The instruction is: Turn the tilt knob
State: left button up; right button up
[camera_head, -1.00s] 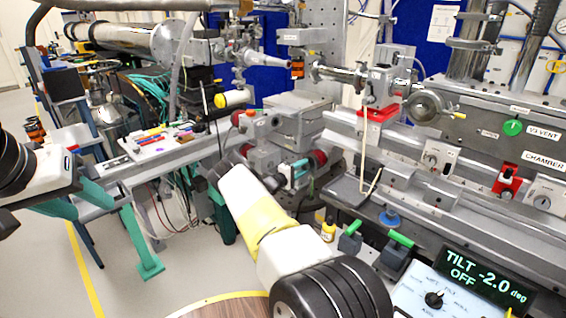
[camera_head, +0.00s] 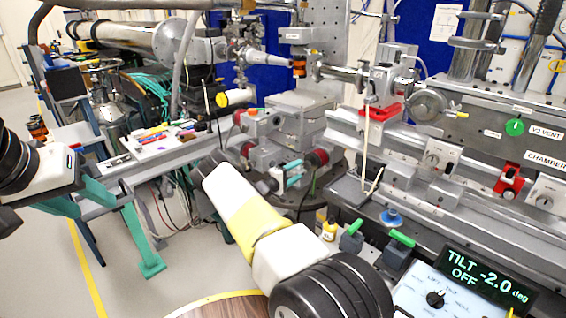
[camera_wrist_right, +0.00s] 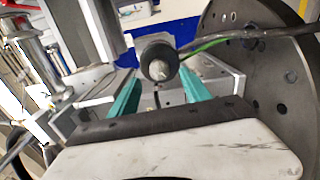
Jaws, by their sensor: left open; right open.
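In the right wrist view a dark round knob (camera_wrist_right: 158,56) with a pale metal centre faces me. It lies between and just beyond the teal fingertips of my right gripper (camera_wrist_right: 160,76), which is open; I cannot tell whether they touch it. The display (camera_head: 487,278) at lower right reads "TILT -2.0 deg OFF". A black selector knob (camera_head: 435,299) sits on the panel beside it. My left gripper (camera_head: 103,203) is open and empty at the left.
A red-and-black knob (camera_head: 317,158) sits on the stage's front. A green and grey cable (camera_wrist_right: 225,43) runs beside the knob in the wrist view. A tray of markers (camera_head: 160,140) lies left.

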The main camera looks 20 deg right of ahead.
jog(key=v, duration=0.2)
jog(key=shift+s+a, duration=0.1)
jog(key=shift+a, duration=0.15)
jog(key=s+a+r+m+g+y, duration=0.1)
jog(key=s+r+m+g+y, duration=0.6)
jog(key=s+r, duration=0.85)
jog(key=s+a+r+n+t+y, duration=0.1)
jog(key=s+a+r+t+y, duration=0.2)
jog(key=s+a+r+y, duration=0.3)
jog(key=s+a+r+n+t+y, duration=0.1)
jog(key=s+a+r+t+y, duration=0.2)
jog(key=s+a+r, duration=1)
jog(key=s+a+y, duration=0.2)
jog(key=s+a, duration=0.4)
jog(key=s, duration=0.2)
jog(key=shift+a+r+n+y, duration=0.2)
jog(key=shift+r+n+y, duration=0.1)
jog(key=shift+r+y, duration=0.1)
